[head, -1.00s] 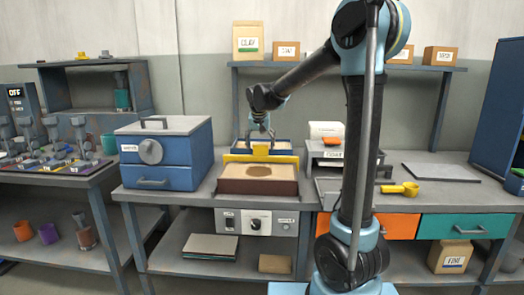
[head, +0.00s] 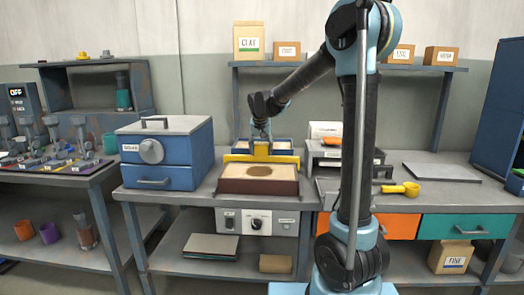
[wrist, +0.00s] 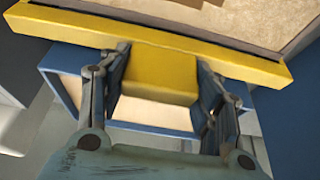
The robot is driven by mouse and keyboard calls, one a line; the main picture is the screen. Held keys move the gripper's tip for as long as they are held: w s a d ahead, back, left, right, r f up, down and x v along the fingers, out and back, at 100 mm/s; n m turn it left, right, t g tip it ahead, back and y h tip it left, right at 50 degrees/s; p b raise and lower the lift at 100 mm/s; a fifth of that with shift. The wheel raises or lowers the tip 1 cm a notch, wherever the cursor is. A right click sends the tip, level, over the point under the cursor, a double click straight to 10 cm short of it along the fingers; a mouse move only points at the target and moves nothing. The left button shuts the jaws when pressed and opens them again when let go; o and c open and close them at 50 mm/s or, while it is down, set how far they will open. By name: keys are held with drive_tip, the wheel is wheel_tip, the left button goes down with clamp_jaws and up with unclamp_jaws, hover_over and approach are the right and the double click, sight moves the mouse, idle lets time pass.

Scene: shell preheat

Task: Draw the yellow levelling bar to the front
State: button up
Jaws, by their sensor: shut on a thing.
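The yellow levelling bar (head: 238,158) lies across the back end of a dark red tray (head: 232,186) filled with light sand. My gripper (head: 261,140) is at the bar's raised yellow block. In the wrist view my gripper (wrist: 160,80) has one finger on each side of the block (wrist: 160,72) and is shut on it. The long bar (wrist: 225,60) runs across the top of the wrist view, with part of the sand (wrist: 285,20) beyond it. The gripper hides part of the block in the head view.
Behind the tray is a blue bin (head: 283,146) with light contents. A blue drawer box (head: 166,152) stands to the left. A grey stand (head: 316,150) and a yellow scoop (head: 401,189) are on the right. A control panel (head: 257,222) sits below.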

drive_tip(key=s, duration=2.1)
drive_tip(key=shift+s+a, duration=0.15)
drive_tip(key=shift+a, duration=0.2)
drive_tip(key=shift+f, duration=0.1)
drive_tip(key=o, duration=1.5)
drive_tip(key=shift+s, duration=0.1)
drive_tip(key=v, duration=1.2)
